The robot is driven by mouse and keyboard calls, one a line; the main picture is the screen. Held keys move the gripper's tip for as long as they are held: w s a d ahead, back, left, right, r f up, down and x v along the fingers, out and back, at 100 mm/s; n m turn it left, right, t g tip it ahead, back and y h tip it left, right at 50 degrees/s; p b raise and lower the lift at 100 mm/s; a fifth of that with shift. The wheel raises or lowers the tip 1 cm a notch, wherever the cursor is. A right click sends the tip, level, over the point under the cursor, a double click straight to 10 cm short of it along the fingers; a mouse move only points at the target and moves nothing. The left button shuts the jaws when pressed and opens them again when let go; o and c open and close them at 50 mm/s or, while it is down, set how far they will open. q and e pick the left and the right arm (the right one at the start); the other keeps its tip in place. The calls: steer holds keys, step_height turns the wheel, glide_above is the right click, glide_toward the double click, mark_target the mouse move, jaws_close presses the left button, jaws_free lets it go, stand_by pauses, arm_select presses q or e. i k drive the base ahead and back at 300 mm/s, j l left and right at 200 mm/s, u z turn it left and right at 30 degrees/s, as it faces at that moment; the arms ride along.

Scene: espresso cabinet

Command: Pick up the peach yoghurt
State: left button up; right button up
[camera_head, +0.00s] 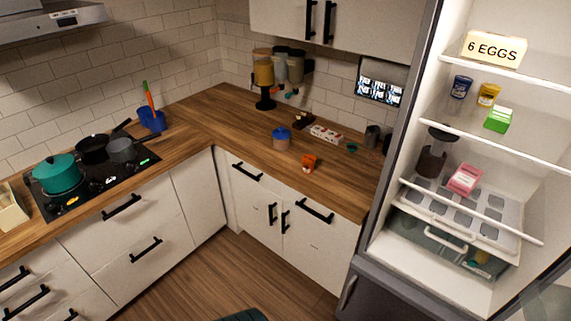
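Two small cups stand side by side on a shelf of the open fridge at the right. One is a yellow-orange cup (487,95), which looks like the peach yoghurt by its colour; its label is too small to read. The other is a dark blue cup (461,87) just to its left. Both are upright and look unobstructed from the front. Neither of my grippers is in view.
The fridge also holds an egg box (493,49) above, a green carton (498,119), a dark jug (433,157) and a pink carton (465,179). The fridge shelf edge (510,87) runs below the egg box. A wooden counter (225,125) and hob lie left. The floor (235,270) is mostly clear.

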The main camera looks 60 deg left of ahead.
mark_target(308, 161)
steer(key=u, duration=1.9)
steer(key=i+j+z, duration=0.1)
steer(key=z, duration=0.25)
steer(key=i+j+z, duration=0.1)
steer(key=z, duration=0.25)
steer(key=j+z, duration=0.15)
steer(key=z, duration=0.2)
